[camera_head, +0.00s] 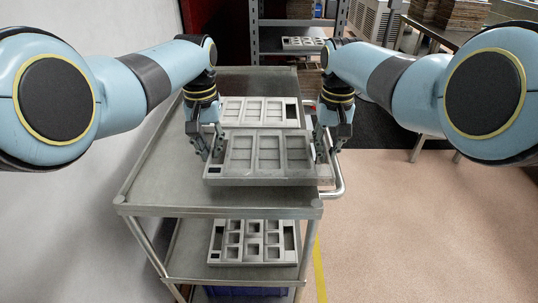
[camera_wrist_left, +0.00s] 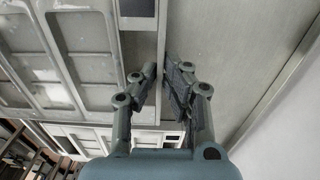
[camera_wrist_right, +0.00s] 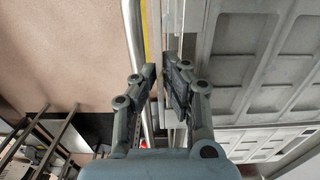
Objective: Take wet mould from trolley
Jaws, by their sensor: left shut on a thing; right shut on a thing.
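A grey rectangular mould (camera_head: 262,178) with several compartments is at the front of the trolley's top shelf (camera_head: 160,190) in the head view. My left gripper (camera_head: 211,153) is shut on its left edge, and my right gripper (camera_head: 321,155) is shut on its right edge. The mould also shows in the left wrist view (camera_wrist_left: 105,95) and the right wrist view (camera_wrist_right: 240,60). I cannot tell whether it touches the shelf. A second mould (camera_head: 291,113) lies just behind it, partly hidden. Whether either mould is wet cannot be told.
Another mould (camera_head: 217,243) with smaller compartments lies on the lower shelf, above a blue crate (camera_head: 245,292). The trolley handle (camera_head: 340,182) is on the right. A rack (camera_head: 270,40) with a mould (camera_head: 303,43) stands behind. Floor (camera_head: 430,230) at right is clear.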

